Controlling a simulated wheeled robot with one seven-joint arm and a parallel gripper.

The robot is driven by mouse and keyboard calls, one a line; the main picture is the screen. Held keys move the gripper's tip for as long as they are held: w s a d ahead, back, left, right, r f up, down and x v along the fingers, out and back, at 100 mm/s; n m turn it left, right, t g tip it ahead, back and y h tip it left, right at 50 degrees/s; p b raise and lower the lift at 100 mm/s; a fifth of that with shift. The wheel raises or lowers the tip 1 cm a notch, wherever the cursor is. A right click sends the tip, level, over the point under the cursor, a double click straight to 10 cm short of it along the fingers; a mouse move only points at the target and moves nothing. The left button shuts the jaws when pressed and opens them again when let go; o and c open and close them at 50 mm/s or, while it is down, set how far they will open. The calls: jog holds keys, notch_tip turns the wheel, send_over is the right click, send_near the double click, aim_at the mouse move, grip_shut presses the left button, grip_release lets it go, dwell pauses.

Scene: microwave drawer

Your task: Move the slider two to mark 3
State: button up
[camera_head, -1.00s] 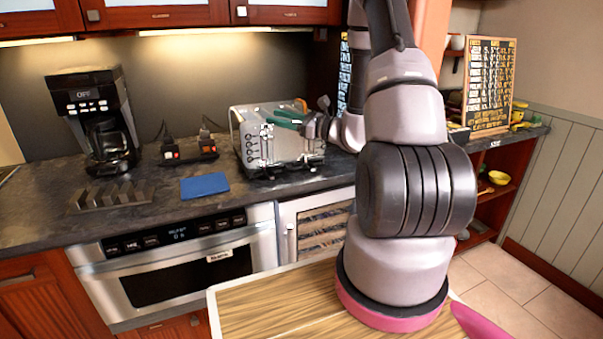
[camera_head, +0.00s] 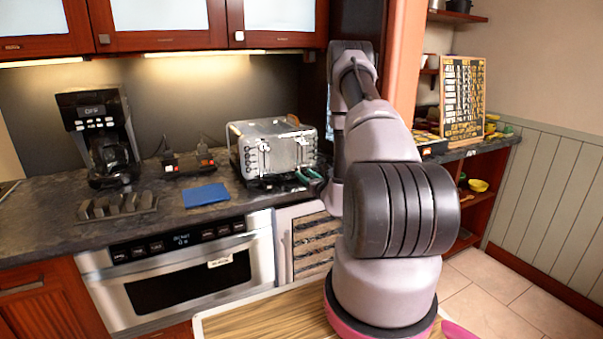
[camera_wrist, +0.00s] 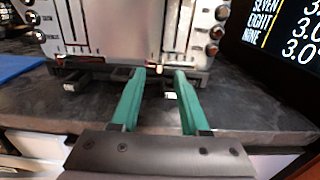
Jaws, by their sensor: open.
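The silver toaster (camera_head: 272,148) stands on the dark counter, with slider slots and round knobs on its front. In the wrist view its front (camera_wrist: 125,28) fills the top middle, with one slider track group at left and another near the centre. A small slider lever (camera_wrist: 155,59) sits low at the centre group; its number or mark cannot be read. My gripper (camera_wrist: 160,75) has green fingers, open and empty, pointing at the toaster just below and in front of this lever. In the head view my gripper (camera_head: 309,178) is at the toaster's lower right front, partly hidden by my arm.
A blue cloth (camera_head: 206,195) lies left of the toaster. A coffee maker (camera_head: 101,138) and a dark rack (camera_head: 117,206) stand farther left. The microwave drawer (camera_head: 180,275) is shut below the counter.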

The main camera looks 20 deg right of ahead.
aim_at(300, 169)
jog(key=shift+w, duration=1.8)
grip_shut()
